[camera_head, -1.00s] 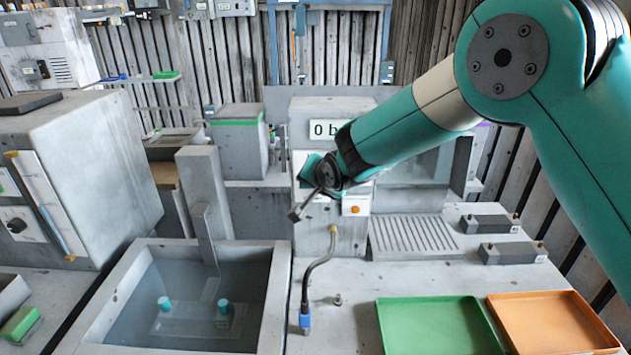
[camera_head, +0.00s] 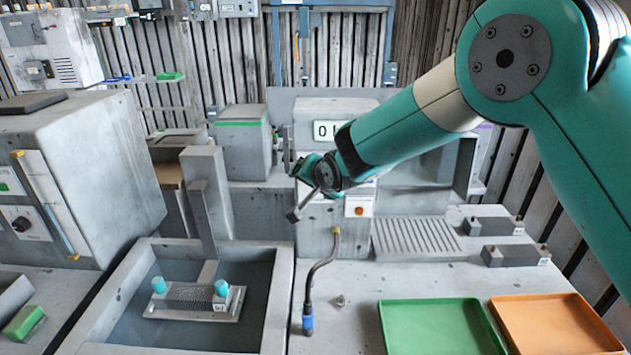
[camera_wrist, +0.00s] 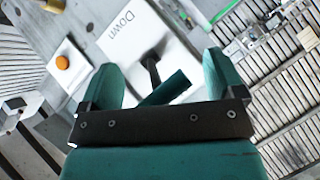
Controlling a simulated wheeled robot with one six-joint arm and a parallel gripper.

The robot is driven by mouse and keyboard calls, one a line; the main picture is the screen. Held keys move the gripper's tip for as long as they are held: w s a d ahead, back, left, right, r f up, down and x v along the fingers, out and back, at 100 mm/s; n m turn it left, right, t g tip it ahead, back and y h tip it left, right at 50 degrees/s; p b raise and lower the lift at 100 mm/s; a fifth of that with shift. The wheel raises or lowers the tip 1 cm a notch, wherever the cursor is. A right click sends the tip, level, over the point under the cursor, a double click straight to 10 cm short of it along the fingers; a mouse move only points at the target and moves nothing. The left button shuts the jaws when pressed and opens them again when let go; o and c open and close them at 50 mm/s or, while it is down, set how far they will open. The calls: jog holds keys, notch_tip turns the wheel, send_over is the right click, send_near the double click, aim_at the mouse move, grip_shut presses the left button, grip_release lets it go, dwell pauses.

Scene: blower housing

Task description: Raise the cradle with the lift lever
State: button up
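The cradle (camera_head: 193,313) is a flat plate with a perforated grey block, two cyan-topped posts and an upright bar, in the tank (camera_head: 279,300) at lower left. It sits above the dark water and looks level. My gripper (camera_head: 304,168) is at the front of the grey machine behind the tank. In the wrist view, my gripper (camera_wrist: 163,80) has its two teal fingers wide apart. The lift lever (camera_wrist: 168,88), a dark stem with a teal handle, lies between them with visible gaps. A panel marked "Down" (camera_wrist: 125,25) is behind it. In the head view my gripper hides the lever.
An orange button (camera_wrist: 62,62) is left of the fingers in the wrist view. A blue-tipped hose (camera_head: 308,320) hangs right of the tank. Green (camera_head: 430,325) and orange (camera_head: 555,320) trays lie at lower right. A large grey cabinet (camera_head: 80,170) stands at left.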

jog(key=shift+w+d+f, duration=0.1)
jog(key=shift+d, duration=0.2)
jog(key=shift+s+d, duration=0.15)
jog(key=shift+s, duration=0.1)
jog(key=b+v, duration=0.6)
jog(key=v, duration=1.1)
jog(key=shift+r, duration=0.25)
jog(key=shift+w, duration=0.15)
jog(key=s+d+f+n+g, duration=0.2)
jog(key=s+d+n+g, duration=0.1)
jog(key=s, duration=0.6)
jog(key=s+d+f+n+g+b, duration=0.1)
jog(key=s+d+f+n+g, duration=0.2)
jog(key=s, duration=0.6)
jog(key=s+d+f+n+g, duration=0.2)
jog(key=s+d+n+g, duration=0.2)
jog(key=s, duration=0.5)
jog(key=shift+d+f+n, duration=0.25)
jog(key=shift+d+n, duration=0.05)
jog(key=shift+d, duration=0.15)
jog(key=shift+w, duration=0.1)
